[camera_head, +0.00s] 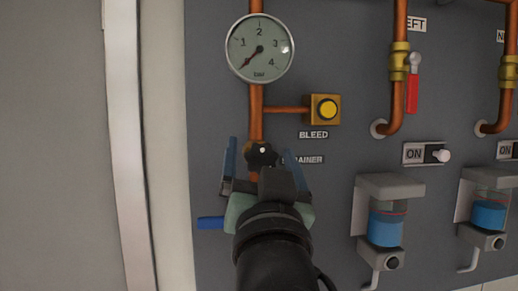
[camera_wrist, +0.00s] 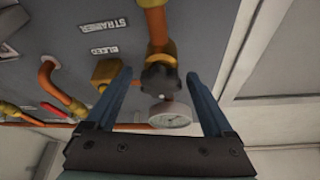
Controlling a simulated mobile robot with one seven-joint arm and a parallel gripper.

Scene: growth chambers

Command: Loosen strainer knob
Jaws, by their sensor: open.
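The strainer knob (camera_head: 261,155) is black and lobed with a pale dot at its centre. It sits on the copper pipe on the grey panel, left of the STRAINER label (camera_head: 305,160). My gripper (camera_head: 262,152) is open, with one blue finger on each side of the knob in the head view. In the wrist view the knob (camera_wrist: 160,78) shows between the two fingers (camera_wrist: 160,85), nearer the middle than either one. No contact shows, and I cannot tell how deep the fingers reach around it. The label is partly hidden by the right finger.
A pressure gauge (camera_head: 260,48) sits above, its needle at the low end. A yellow BLEED button (camera_head: 327,109) is at upper right. A red-handled valve (camera_head: 412,92), an ON switch (camera_head: 428,154) and cups of blue liquid (camera_head: 385,228) are further right. A pale post (camera_head: 128,150) stands left.

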